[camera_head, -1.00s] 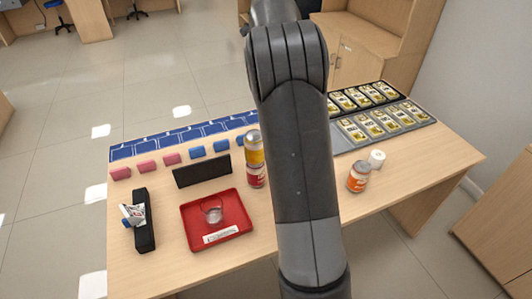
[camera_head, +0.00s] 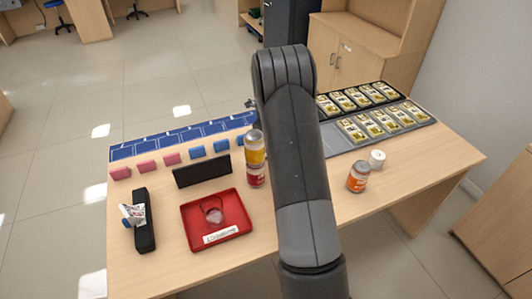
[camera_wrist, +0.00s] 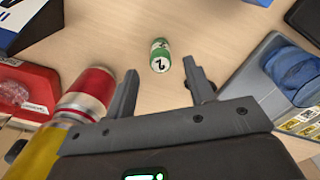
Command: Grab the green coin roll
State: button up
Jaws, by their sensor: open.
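The green coin roll (camera_wrist: 160,55) shows in the wrist view as a small green cylinder with a white band and a dark mark. It lies on the wooden table, just beyond my fingertips and about between them. My gripper (camera_wrist: 164,82) is open, with nothing between its two dark fingers. In the head view my arm hides the coin roll, and the fingers do not show there.
A red can (camera_head: 256,176) with a yellow can (camera_head: 254,148) on it stands close left of my gripper. A red tray (camera_head: 245,229), an orange can (camera_head: 358,177), a white roll (camera_head: 377,158) and a grey banknote tray (camera_head: 336,143) are around.

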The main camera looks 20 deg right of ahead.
notch_tip(320, 180, down, 5)
jog(key=shift+f, duration=0.2)
jog(key=shift+r, duration=0.1)
grip_shut()
dwell(0.5)
